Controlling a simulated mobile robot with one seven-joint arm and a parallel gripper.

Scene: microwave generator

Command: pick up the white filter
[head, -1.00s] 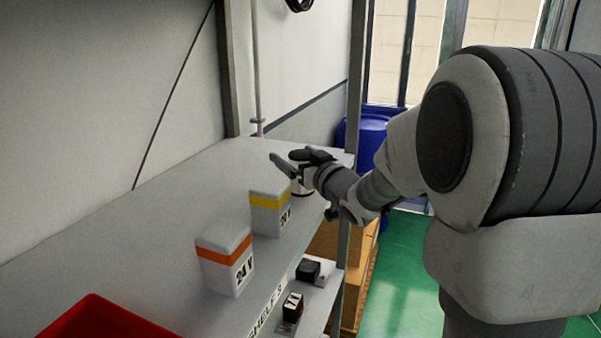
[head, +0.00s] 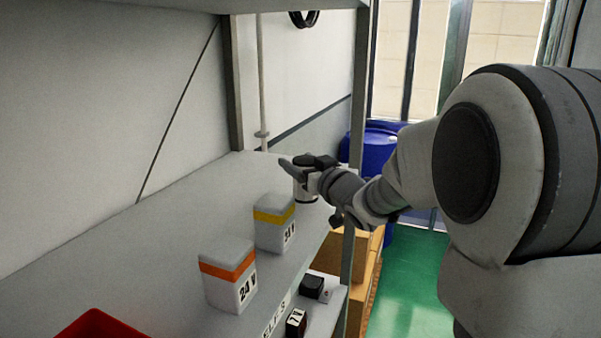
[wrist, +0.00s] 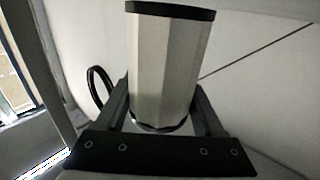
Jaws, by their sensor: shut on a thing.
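The white filter (wrist: 163,65) is a pale faceted cylinder with a black cap and a dark lower rim. In the wrist view it stands upright between the two fingers of my gripper (wrist: 162,112), which is shut on it. In the head view the filter (head: 305,190) shows as a small white cylinder below my gripper (head: 307,166), partly hidden by the fingers. It is over the far end of the grey shelf (head: 190,210). A gap between its base and the shelf is too small to tell clearly.
A yellow-banded white box (head: 274,222) stands just nearer than the filter, and an orange-banded box (head: 228,275) nearer still. A red bin (head: 98,325) is at the front. A grey upright post (head: 357,120) rises close behind my gripper. Small black items (head: 312,286) sit on a lower shelf.

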